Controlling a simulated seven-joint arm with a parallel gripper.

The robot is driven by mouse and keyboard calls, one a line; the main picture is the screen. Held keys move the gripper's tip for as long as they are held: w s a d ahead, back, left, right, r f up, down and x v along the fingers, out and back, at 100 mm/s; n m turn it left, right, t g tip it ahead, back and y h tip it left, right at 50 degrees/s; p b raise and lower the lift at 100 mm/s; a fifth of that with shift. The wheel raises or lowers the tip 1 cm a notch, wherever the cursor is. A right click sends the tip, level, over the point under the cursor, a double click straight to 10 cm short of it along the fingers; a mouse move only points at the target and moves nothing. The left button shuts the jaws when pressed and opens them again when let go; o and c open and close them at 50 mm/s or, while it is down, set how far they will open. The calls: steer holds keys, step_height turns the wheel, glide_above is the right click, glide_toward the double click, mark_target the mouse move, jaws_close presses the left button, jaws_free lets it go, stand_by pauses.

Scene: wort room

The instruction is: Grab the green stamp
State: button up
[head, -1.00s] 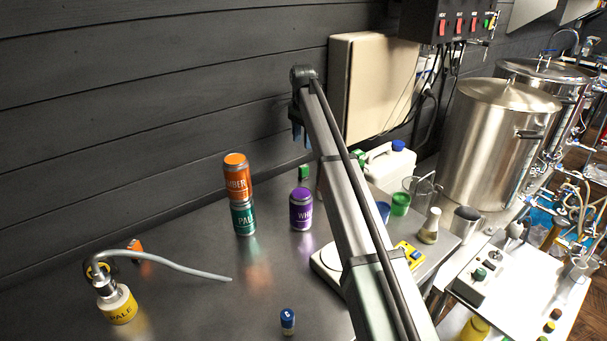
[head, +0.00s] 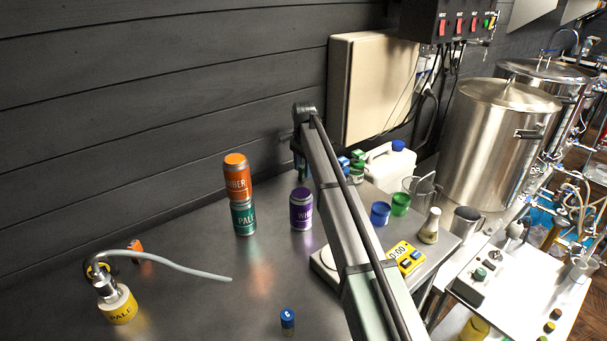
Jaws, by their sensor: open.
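My gripper (head: 302,168) points down at the back of the steel bench, left of the upper end of my arm. Its fingers are small and dark blue in this view, open. A small green piece, possibly the green stamp, showed just below the gripper earlier. Now the fingers overlap that spot, and I cannot tell whether they are around it or in front of it. A small blue-topped piece marked with a letter (head: 288,319) stands upright at the front of the bench, well apart from the gripper.
An orange can (head: 237,178) stands on a teal can (head: 243,218), with a purple can (head: 302,210) to the right. A tap-topped yellow can (head: 119,305) is front left. Blue (head: 380,213) and green (head: 400,204) cups and a yellow timer (head: 405,257) lie right of my arm.

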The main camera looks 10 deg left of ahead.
steer(key=shift+f, duration=0.85)
steer(key=shift+c, duration=0.5)
jaws_close()
